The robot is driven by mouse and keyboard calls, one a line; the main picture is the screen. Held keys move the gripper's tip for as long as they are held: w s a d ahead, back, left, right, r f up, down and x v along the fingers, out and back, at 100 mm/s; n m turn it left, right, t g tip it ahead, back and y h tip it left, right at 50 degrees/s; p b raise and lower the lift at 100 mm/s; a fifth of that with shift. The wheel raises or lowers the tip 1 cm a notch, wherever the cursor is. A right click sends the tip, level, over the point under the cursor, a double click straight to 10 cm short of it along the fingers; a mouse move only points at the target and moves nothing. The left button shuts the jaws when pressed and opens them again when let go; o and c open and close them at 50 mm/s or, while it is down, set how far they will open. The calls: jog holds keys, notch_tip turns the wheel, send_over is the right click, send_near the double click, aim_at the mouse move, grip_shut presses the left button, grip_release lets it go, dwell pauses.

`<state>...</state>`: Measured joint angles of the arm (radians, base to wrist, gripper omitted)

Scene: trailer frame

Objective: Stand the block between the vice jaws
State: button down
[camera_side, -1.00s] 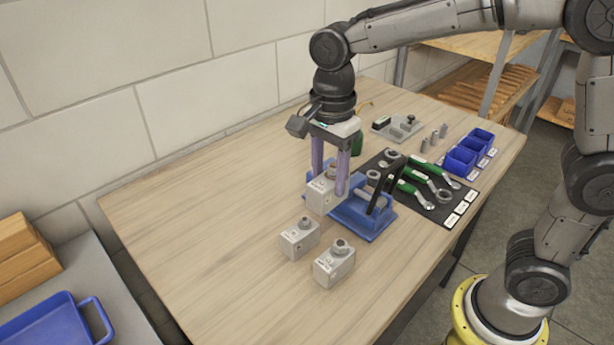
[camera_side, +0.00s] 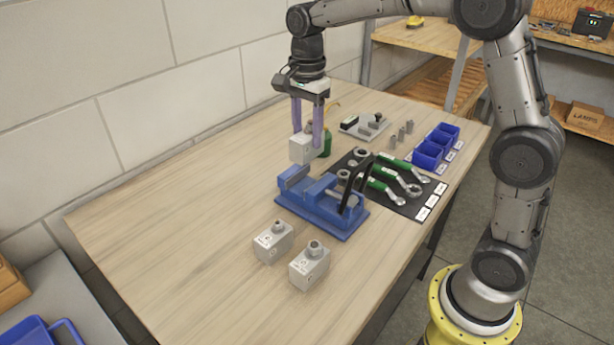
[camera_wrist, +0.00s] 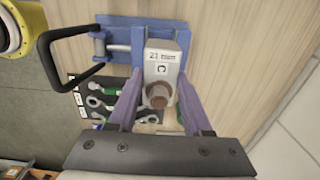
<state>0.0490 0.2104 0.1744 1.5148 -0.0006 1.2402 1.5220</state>
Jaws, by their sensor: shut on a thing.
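My gripper (camera_side: 308,118) is shut on a light grey block (camera_side: 301,149) with a nut on its top. It holds the block upright in the air, above and just behind the blue vice (camera_side: 330,212) in the side view. In the wrist view the block (camera_wrist: 162,62), marked "21 mm" and "C", sits between the fingers, and its far end overlaps the vice (camera_wrist: 118,25). The vice lies on the bench with its black handle (camera_side: 352,182) on the right. No block shows between its jaws, but the gap is partly hidden.
Two similar blocks, a left one (camera_side: 273,242) and a right one (camera_side: 309,265), stand in front of the vice. A black mat (camera_side: 408,207) with green-handled wrenches and blue bins (camera_side: 436,147) lie to the right. The left of the wooden bench (camera_side: 170,230) is clear.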

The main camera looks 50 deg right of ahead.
notch_tip(320, 180, down, 8)
jog(key=shift+f, duration=0.2)
dwell(0.3)
jog(key=shift+f, duration=0.25)
